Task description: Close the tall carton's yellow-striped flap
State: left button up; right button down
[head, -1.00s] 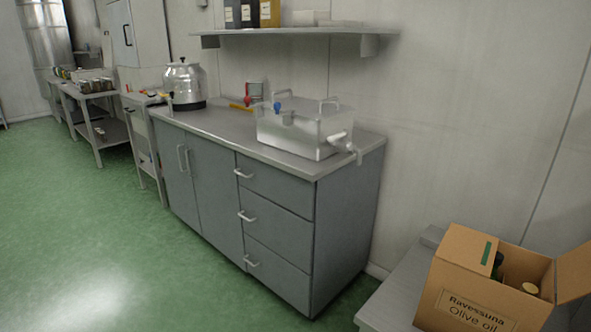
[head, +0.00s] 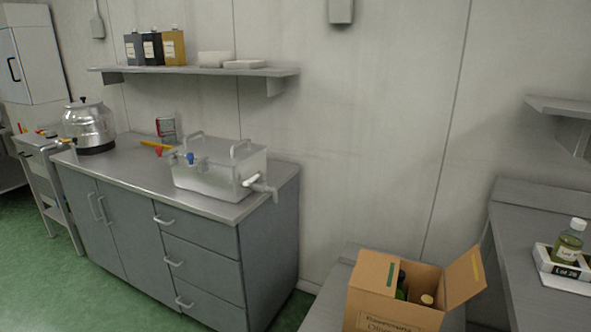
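An open cardboard carton (head: 395,316) with printed lettering stands on a low grey surface at the bottom of the head view. Its right flap (head: 461,282) stands open, tilted up and outward, with a thin yellowish stripe near its outer edge. Another flap (head: 374,272), at the left, bears a green stripe and lies over part of the opening. Bottle tops (head: 427,299) show inside the carton. The carton's lower part is cut off by the picture edge. Neither of my grippers is in view.
A grey cabinet (head: 207,262) with a metal tank (head: 219,170) stands left of the carton. At right, a grey bench (head: 520,232) holds a white tray (head: 545,268) with a bottle (head: 569,243). Green floor (head: 112,301) is clear at lower left.

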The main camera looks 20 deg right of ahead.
aim_at(464, 277)
jog(key=z, duration=1.85)
